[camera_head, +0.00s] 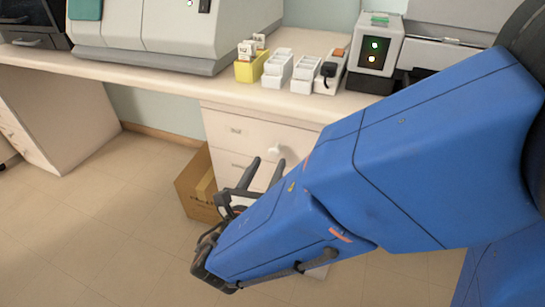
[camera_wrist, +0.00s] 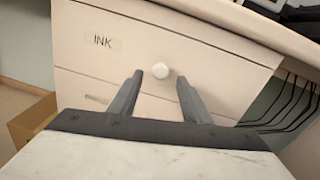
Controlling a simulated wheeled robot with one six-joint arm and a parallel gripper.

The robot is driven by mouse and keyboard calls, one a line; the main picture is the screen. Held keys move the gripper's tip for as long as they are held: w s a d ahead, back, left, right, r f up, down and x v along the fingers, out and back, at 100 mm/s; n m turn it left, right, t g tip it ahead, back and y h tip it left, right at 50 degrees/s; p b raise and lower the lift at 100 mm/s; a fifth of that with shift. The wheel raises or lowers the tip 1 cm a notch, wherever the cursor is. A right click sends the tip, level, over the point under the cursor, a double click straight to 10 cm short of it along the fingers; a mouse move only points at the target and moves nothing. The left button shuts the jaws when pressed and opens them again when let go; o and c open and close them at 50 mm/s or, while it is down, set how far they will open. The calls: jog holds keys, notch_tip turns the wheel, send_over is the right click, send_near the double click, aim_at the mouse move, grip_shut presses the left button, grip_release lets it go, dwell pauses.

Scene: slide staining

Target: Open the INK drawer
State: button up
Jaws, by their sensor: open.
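The INK drawer (camera_wrist: 118,58) is the top drawer of a white cabinet under the counter, with the label INK at its left. Its face looks flush with the cabinet. A round white knob (camera_wrist: 161,70) sits near the middle of its face. My gripper (camera_wrist: 160,76) is open, with one finger on each side of the knob in the wrist view. I cannot tell whether a finger touches it. In the head view my gripper (camera_head: 262,166) is in front of the cabinet, and the knob (camera_head: 274,149) shows near the fingertips. My blue arm hides the cabinet's right part.
A cardboard box (camera_head: 199,188) stands on the floor left of the cabinet. The counter (camera_head: 225,87) above carries a yellow holder (camera_head: 250,69), white racks and machines. Black cables (camera_wrist: 285,105) hang at the right in the wrist view. The floor at the left is clear.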

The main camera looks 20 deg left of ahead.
aim_at(273, 155)
jog(key=shift+w, duration=1.6)
grip_shut()
jog(key=shift+s, duration=0.1)
